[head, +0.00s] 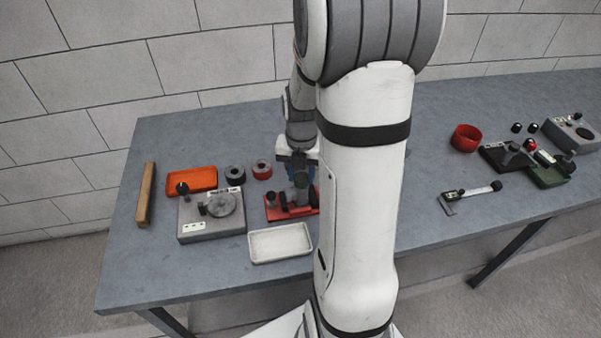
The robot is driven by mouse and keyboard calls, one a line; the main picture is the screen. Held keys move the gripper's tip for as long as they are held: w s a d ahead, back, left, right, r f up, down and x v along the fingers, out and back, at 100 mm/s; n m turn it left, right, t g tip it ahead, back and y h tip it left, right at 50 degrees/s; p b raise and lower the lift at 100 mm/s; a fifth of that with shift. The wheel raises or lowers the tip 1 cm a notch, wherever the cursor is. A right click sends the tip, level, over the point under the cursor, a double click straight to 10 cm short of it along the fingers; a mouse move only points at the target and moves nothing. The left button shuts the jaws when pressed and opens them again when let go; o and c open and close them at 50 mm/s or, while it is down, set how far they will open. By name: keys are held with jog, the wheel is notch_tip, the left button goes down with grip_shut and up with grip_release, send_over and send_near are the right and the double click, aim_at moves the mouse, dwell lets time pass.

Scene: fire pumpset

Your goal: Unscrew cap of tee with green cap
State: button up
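My gripper (300,178) points down over a red-based fixture (283,213) at the middle of the table. A grey upright piece (301,197) stands on this fixture directly below the gripper. It may be the tee, but I cannot make out a green cap on it; its top is hidden by or merges with the gripper. The fingers are too small and dark to show whether they are open, shut or touching the piece. My own arm hides the right side of the fixture.
A grey box with a round plate (212,215) stands left of the fixture, and a white tray (281,243) lies in front. A red ring (465,138) and several devices stand right.

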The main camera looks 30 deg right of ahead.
jog(key=shift+o, duration=1.4)
jog(key=m, duration=0.5)
jog(key=shift+m, duration=0.4)
jog(key=m, duration=0.3)
jog(key=shift+m, duration=0.4)
jog(key=m, duration=0.3)
jog(key=shift+m, duration=0.4)
jog(key=m, duration=0.4)
jog(key=shift+m+b, duration=0.3)
jog(key=m, duration=0.5)
jog(key=shift+c, duration=0.3)
